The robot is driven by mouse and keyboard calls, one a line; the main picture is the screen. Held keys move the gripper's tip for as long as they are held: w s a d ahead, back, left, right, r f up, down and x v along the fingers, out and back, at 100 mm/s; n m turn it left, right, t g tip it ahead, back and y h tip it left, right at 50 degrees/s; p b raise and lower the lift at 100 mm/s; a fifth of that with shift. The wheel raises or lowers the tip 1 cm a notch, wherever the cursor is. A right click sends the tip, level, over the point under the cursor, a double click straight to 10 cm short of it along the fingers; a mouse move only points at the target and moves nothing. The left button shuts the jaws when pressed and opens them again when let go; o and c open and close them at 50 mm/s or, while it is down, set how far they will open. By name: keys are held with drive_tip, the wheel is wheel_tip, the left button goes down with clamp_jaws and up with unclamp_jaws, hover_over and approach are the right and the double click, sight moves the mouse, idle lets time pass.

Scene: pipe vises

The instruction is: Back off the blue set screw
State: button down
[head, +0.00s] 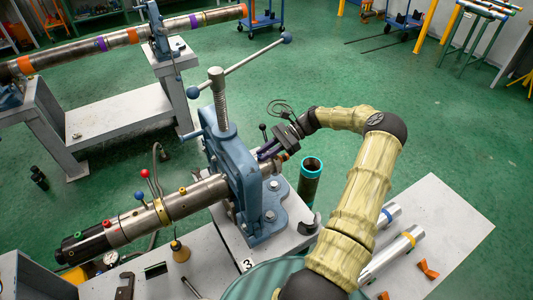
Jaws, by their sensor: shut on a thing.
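The blue pipe vise (232,165) stands upright on its base plate, with a threaded spindle (218,95) and a long ball-ended bar on top. A steel pipe assembly (185,203) runs through it from lower left. My gripper (264,154) is at the right side of the vise, close to the pipe end. It is shut on a small dark bluish part there, apparently the blue set screw. The fingers hide most of that part, so its threads and seating cannot be made out.
A teal-rimmed tube (310,180) stands upright just right of the vise. Silver pipes (390,255) and orange clips lie on the grey bench (455,222). Red and blue ball levers (145,175) rise from the pipe at left. Another vise bench stands behind, with open green floor between.

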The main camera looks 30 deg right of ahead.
drive_tip(key=shift+f, duration=0.1)
drive_tip(key=c, duration=1.3)
unclamp_jaws()
drive_tip(key=shift+m+t, duration=0.3)
drive_tip(key=shift+s+m+t+p, duration=0.25)
drive_tip(key=shift+m+t+p, duration=0.3)
drive_tip(key=shift+m+t, duration=0.3)
drive_tip(key=shift+s+a+m+t+h+p, duration=0.1)
drive_tip(key=shift+s+m+t+h+p, duration=0.1)
drive_tip(key=shift+m+t+h, duration=0.45)
drive_tip(key=shift+s+a+m+t+h+p, duration=0.1)
drive_tip(key=shift+m+t+h+p, duration=0.1)
drive_tip(key=shift+m+t, duration=0.8)
drive_tip(key=shift+s+m+t+h+p, duration=0.1)
drive_tip(key=shift+m+t+h+p, duration=0.1)
drive_tip(key=shift+m+t+h, duration=0.45)
drive_tip(key=shift+s+a+m+t+h+p, duration=0.15)
drive_tip(key=shift+a+m+t+h+p, duration=0.1)
drive_tip(key=shift+m+t+h, duration=0.75)
drive_tip(key=shift+s+a+m+t+h+p, duration=0.2)
drive_tip(key=shift+m+t+h, duration=0.5)
drive_tip(key=shift+m+t, duration=0.45)
drive_tip(key=shift+a+m+t+h+p, duration=0.2)
drive_tip(key=shift+m+t+h+p, duration=0.4)
drive_tip(key=shift+m+h, duration=1)
